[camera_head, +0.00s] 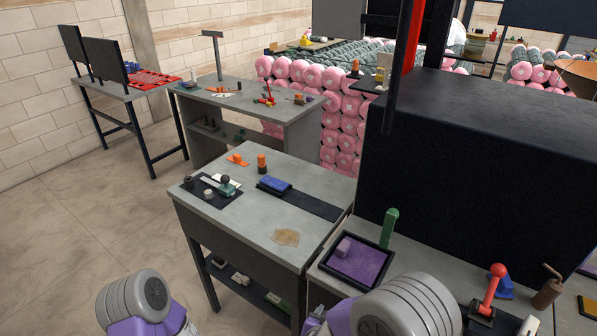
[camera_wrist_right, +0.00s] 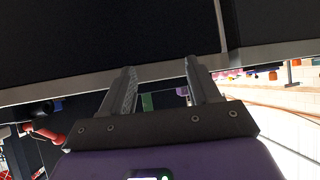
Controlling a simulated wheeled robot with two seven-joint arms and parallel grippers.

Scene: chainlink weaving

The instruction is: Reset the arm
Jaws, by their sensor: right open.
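My right gripper (camera_wrist_right: 160,80) shows in the right wrist view with its two fingers spread apart and nothing between them. Beyond the fingertips is a dark surface with a pale edge. In the head view my right arm (camera_head: 405,305) comes in at the bottom centre, and its fingers are out of view. My left arm (camera_head: 140,300) shows at the bottom left, and its gripper is not visible. Neither arm is seen touching the work tables.
A grey table (camera_head: 262,228) holds a blue block (camera_head: 275,184) and small tools. A purple-lined tray (camera_head: 360,260) sits on the bench at right, near a green handle (camera_head: 389,228). A large black cabinet (camera_head: 485,160) and a red-knobbed lever (camera_head: 492,285) stand at right. Open floor lies at left.

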